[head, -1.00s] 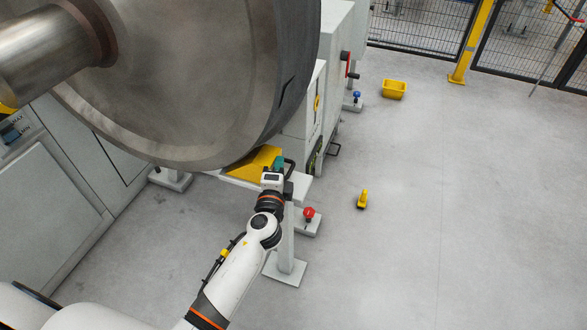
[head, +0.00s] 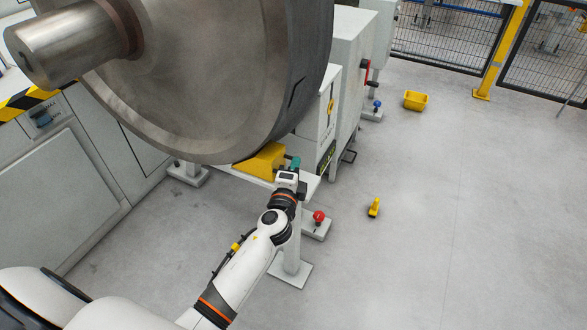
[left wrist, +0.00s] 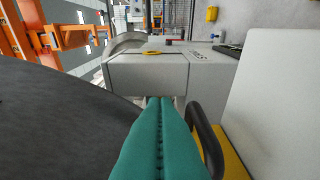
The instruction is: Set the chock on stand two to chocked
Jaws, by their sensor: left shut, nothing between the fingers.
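The yellow chock (head: 262,161) sits on a pale stand plate (head: 309,186), low beside the big steel wheel (head: 225,80). The wheel hides part of it, and I cannot tell whether they touch. My left gripper (head: 295,163), with teal fingers, is shut and empty beside the chock's right end. In the left wrist view the shut fingers (left wrist: 160,104) point forward between the dark wheel rim (left wrist: 60,130) and a black handle (left wrist: 206,138). The handle stands close at their right, with the yellow chock (left wrist: 235,166) behind it. My right gripper is out of view.
A red knob (head: 319,216) on a low foot stands right of the stand post. A small yellow object (head: 374,207) lies on the floor, and a yellow bin (head: 415,101) stands farther back. Grey cabinets (head: 350,90) rise behind the chock. The floor at right is clear.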

